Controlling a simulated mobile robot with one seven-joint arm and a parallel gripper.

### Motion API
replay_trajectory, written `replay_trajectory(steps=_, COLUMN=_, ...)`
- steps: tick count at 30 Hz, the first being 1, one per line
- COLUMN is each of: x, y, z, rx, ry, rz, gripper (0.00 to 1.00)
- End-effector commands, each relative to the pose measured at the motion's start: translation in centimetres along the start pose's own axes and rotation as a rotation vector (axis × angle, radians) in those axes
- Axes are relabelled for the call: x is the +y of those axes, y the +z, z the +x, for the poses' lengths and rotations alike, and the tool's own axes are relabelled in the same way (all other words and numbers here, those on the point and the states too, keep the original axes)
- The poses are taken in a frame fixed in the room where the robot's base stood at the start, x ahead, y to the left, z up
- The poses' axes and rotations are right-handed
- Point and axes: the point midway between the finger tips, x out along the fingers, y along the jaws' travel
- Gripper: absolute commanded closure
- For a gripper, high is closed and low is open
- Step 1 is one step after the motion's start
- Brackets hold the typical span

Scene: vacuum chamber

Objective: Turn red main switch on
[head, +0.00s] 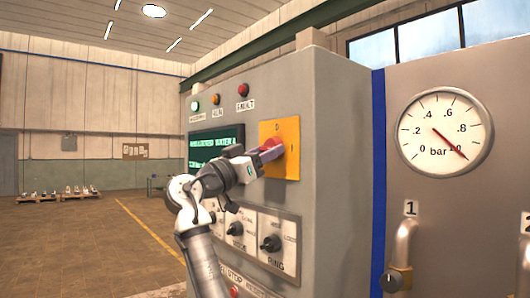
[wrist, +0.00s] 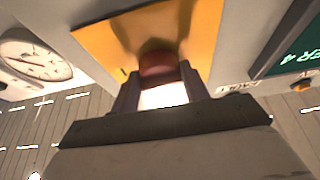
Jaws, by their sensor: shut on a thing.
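The red main switch (head: 275,146) sits on a yellow plate (head: 291,133) on the upper front of the grey control cabinet. My gripper (head: 267,154) has come to it from the left and front, and its fingers are shut on the switch knob. In the wrist view the red knob (wrist: 158,62) sits between the two fingertips of my gripper (wrist: 158,82), with the yellow plate (wrist: 200,25) behind it. The fingers hide part of the knob, so I cannot tell its exact turn angle.
Three indicator lamps, green (head: 195,106), orange (head: 215,99) and red (head: 243,90), sit above a green-text display (head: 214,147). Black rotary knobs (head: 271,243) are below my gripper. Floor at left is open.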

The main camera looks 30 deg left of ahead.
Motion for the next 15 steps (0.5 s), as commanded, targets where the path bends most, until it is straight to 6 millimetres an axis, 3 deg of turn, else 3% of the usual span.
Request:
replay_trajectory(steps=10, x=-0.01, y=0.02, z=-0.01, rx=-0.001, ry=0.0, rz=0.004, gripper=0.78)
replay_trajectory(steps=11, x=-0.01, y=0.02, z=-0.01, rx=-0.001, ry=0.0, rz=0.004, gripper=0.51)
replay_trajectory(steps=15, x=0.0, y=0.0, z=0.0, rx=0.0, ry=0.0, rz=0.003, gripper=0.33)
